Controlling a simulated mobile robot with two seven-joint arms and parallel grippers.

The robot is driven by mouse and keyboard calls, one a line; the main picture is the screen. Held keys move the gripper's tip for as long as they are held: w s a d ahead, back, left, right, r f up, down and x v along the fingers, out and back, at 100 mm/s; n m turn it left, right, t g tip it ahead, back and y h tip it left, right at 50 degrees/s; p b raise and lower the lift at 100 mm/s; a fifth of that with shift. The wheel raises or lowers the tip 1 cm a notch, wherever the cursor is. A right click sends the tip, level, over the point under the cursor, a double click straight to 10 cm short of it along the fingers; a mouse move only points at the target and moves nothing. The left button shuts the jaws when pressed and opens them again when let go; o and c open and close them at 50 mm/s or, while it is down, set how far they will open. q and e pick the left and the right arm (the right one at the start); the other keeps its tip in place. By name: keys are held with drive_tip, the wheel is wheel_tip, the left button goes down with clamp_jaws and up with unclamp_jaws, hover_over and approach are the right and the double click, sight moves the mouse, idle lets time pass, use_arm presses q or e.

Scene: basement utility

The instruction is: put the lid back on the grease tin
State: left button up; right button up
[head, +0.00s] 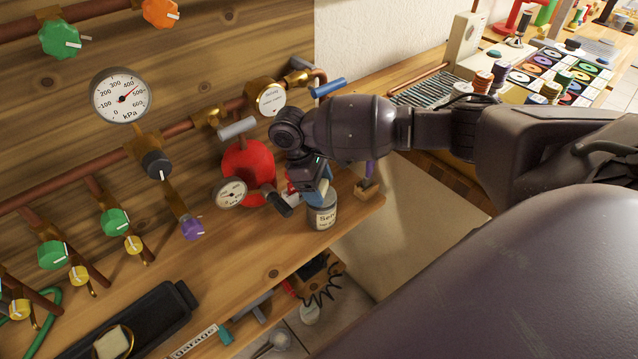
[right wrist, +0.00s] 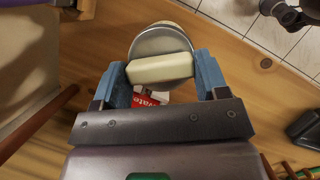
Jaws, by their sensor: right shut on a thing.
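The grease tin (head: 322,217) is a small grey tin with a pale label, upright on the wooden bench near its front edge. My right gripper (head: 318,192) is directly over it, pointing down. In the right wrist view its blue fingers are shut on the cream bar handle (right wrist: 158,69) of the round grey lid (right wrist: 160,43). A pale curved edge shows beyond the lid's rim there. The gripper hides the lid in the head view, so I cannot tell whether the lid touches the tin. My left gripper is not in view.
A red round tank (head: 247,168) and a pressure gauge (head: 231,193) stand left of the tin. A small wooden block with a purple-handled tool (head: 367,188) is to its right. A black tray (head: 135,318) lies at the front left. Bench between tray and tin is clear.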

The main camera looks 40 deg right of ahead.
drive_tip(key=shift+r, duration=0.1)
idle(0.7)
drive_tip(key=shift+p, duration=0.85)
idle(0.9)
drive_tip(key=shift+p, duration=0.7)
idle(1.8)
drive_tip(key=shift+f, duration=0.2)
drive_tip(key=o, duration=1.1)
drive_tip(key=shift+c, duration=0.2)
drive_tip(key=shift+o, duration=0.3)
